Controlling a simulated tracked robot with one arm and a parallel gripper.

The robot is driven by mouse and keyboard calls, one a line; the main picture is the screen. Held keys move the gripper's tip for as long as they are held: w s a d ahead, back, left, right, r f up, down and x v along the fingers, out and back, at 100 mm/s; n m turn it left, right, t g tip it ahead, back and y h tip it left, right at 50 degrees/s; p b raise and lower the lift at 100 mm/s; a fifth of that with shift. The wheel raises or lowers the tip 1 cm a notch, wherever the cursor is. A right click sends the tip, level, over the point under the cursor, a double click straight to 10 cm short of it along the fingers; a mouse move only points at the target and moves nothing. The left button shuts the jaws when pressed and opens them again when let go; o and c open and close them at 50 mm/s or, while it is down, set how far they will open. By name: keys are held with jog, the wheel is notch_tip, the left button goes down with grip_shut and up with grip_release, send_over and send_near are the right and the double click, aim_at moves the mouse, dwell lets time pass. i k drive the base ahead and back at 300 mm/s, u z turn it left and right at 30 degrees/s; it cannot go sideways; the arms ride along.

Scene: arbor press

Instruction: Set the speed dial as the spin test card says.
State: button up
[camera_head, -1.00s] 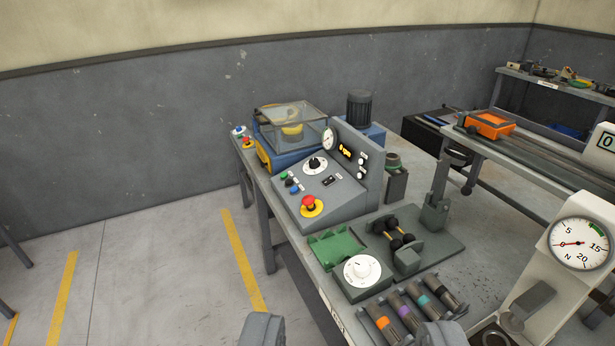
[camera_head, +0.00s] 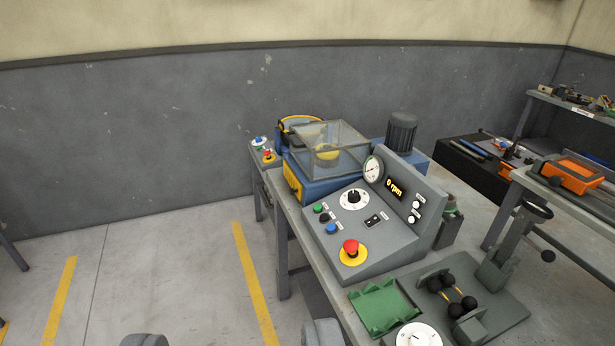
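A grey sloped control panel (camera_head: 370,235) stands on the bench. A black knob on a white round scale (camera_head: 354,198), seemingly the speed dial, sits on its upper left; its setting is too small to read. The display (camera_head: 396,188) reads 0 rpm. No readable spin test card shows in this view. My gripper (camera_head: 233,338) shows as two grey fingertips far apart at the bottom edge. It is open, with nothing visible between the tips, in front of and left of the panel.
A red mushroom button (camera_head: 350,247) and small coloured buttons share the panel. A clear guard box (camera_head: 330,150) stands behind it. A green tray (camera_head: 383,306) and a white dial (camera_head: 418,337) lie in front. The floor left of the bench is free.

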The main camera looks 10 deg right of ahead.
aim_at(354, 196)
jog(key=i, duration=1.55)
jog(key=z, duration=0.65)
